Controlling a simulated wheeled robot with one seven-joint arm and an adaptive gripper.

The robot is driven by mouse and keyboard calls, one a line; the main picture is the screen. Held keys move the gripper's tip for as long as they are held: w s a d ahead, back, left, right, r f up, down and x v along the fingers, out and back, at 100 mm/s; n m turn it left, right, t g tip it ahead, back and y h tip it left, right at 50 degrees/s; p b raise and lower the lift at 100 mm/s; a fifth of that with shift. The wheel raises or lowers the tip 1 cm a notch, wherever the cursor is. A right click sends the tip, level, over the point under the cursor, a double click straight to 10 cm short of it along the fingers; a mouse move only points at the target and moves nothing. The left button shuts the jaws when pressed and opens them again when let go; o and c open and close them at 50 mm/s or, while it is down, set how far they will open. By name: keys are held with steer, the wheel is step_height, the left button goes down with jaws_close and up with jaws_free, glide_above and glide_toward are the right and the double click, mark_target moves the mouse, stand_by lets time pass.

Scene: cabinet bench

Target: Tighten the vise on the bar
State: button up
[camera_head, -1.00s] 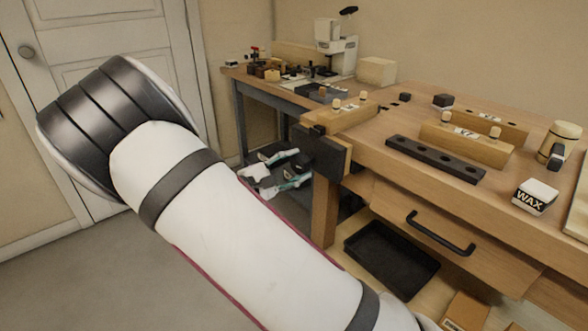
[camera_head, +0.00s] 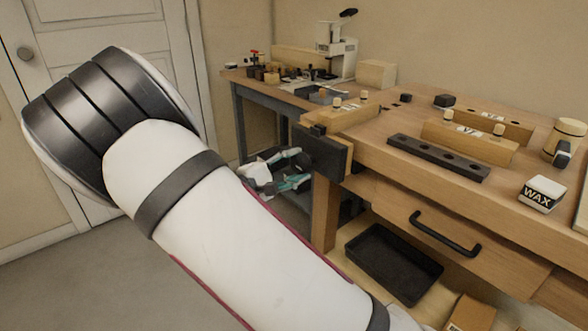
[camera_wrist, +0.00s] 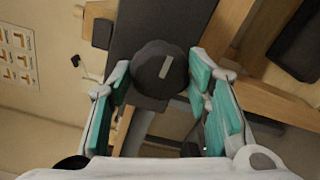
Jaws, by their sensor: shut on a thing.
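The vise (camera_head: 322,154) is a dark block with a wooden jaw at the left end of the workbench. In the wrist view its round black knob (camera_wrist: 160,68), with a pale mark on its face, lies between my teal-padded fingers. My gripper (camera_head: 274,172) also shows in the head view, just left of the vise. It is shut on the knob. A pale wooden piece (camera_head: 345,116) with two pegs sits above the vise. I cannot tell whether this is the bar or how tightly the vise holds anything.
A dark strip with holes (camera_head: 438,158), wooden blocks (camera_head: 468,142) and a wax box (camera_head: 542,194) are on the bench. A drawer handle (camera_head: 445,234) sticks out in front. A black tray (camera_head: 394,262) lies below. A second table with a machine (camera_head: 336,48) stands behind.

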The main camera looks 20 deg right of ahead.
steer(key=shift+f+m+b, duration=0.1)
steer(key=shift+m+b, duration=0.55)
steer(key=shift+m, duration=0.25)
steer(key=o, duration=1)
steer(key=p+v, duration=0.1)
steer(key=v, duration=0.6)
